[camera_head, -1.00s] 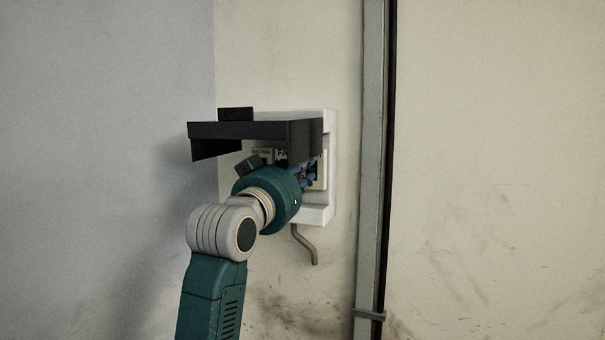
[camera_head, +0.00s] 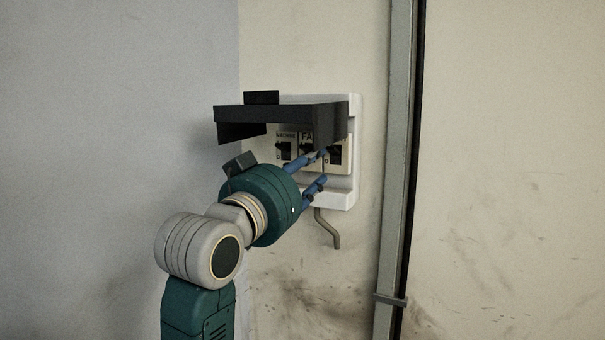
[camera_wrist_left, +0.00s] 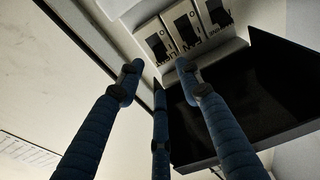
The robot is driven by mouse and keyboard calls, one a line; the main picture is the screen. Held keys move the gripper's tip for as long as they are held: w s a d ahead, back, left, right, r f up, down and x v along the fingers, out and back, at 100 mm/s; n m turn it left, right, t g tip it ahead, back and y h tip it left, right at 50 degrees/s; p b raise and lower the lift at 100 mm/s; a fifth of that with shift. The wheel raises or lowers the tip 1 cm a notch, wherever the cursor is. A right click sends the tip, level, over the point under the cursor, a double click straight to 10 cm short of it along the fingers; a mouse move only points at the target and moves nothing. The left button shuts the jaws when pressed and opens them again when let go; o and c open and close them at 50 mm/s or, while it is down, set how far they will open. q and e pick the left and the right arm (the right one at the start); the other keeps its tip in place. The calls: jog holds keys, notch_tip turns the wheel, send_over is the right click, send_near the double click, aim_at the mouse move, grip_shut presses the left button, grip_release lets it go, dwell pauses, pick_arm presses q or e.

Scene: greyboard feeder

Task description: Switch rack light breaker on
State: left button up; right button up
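A white breaker box (camera_head: 341,198) is on the wall under a raised black cover (camera_head: 262,114). Three breakers with dark levers show in it: MACHINE (camera_head: 285,149) at left, FAN in the middle, partly hidden by the cover and a finger, and the light breaker (camera_head: 336,156) at right. In the left wrist view they appear turned over, with the light breaker (camera_wrist_left: 156,43) leftmost. My left gripper (camera_head: 319,170) is open and empty, its blue fingers apart in front of the light breaker; it also shows in the left wrist view (camera_wrist_left: 160,72). Lever positions are hard to tell. My right gripper is out of view.
The cover sticks out from the box above my left gripper. A bent grey handle or pipe (camera_head: 328,230) hangs below the box. A vertical metal post (camera_head: 396,170) stands just right of it. The wall beyond the post is bare.

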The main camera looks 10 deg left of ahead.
pick_arm(q)
jog(key=shift+v, duration=1.5)
